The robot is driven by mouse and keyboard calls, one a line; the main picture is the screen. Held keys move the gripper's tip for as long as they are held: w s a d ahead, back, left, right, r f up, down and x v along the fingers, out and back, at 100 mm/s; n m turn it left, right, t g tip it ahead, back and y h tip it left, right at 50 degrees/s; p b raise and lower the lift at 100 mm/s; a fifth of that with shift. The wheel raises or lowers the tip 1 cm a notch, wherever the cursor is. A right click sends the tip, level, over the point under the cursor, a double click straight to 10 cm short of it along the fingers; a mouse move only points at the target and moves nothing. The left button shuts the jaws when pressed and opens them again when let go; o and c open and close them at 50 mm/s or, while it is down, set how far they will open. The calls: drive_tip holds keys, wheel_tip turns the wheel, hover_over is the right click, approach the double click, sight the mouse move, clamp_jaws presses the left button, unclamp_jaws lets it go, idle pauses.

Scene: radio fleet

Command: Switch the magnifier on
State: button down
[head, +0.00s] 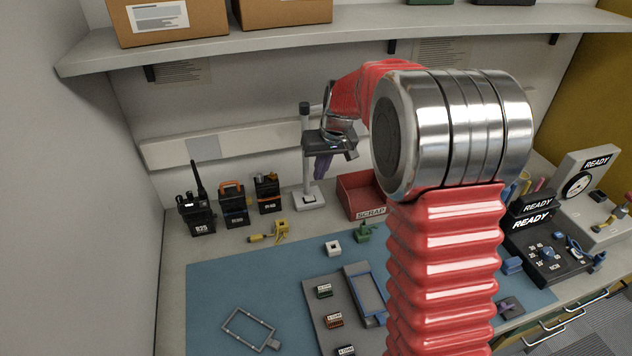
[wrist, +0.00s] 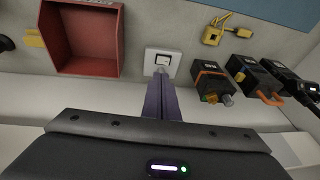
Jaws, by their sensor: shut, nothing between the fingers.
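A stand with an upright post (head: 306,172) and a pale square base (head: 309,201) is at the back of the bench; I take it for the magnifier, but its top is partly behind my gripper and I see no lens clearly. The base also shows in the wrist view (wrist: 152,62). My gripper (head: 319,177) is beside the post, pointing down, its purple fingers shut and empty above the base. In the wrist view the fingertips (wrist: 161,74) overlap the base; I cannot tell whether they touch it. No lit lamp is visible.
Several radios (head: 233,207) stand left of the stand. A red scrap bin (head: 354,200) is close on its right. A yellow padlock-like item (head: 281,228) lies in front. A thin rectangular frame (head: 248,328) lies on the blue mat (head: 205,290). A shelf (head: 250,45) overhangs the back.

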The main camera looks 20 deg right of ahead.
drive_tip(key=v, duration=0.3)
drive_tip(key=shift+s+r, duration=0.1)
drive_tip(key=shift+r, duration=0.25)
drive_tip(key=shift+w+a+r, duration=0.45)
drive_tip(key=shift+w+a, duration=0.05)
drive_tip(key=shift+w, duration=0.05)
drive_tip(key=shift+f, duration=0.15)
approach(305, 197)
drive_tip(key=x, duration=0.5)
drive_tip(key=shift+w+f, duration=0.15)
drive_tip(key=shift+w, duration=0.1)
drive_tip(key=shift+f, duration=0.35)
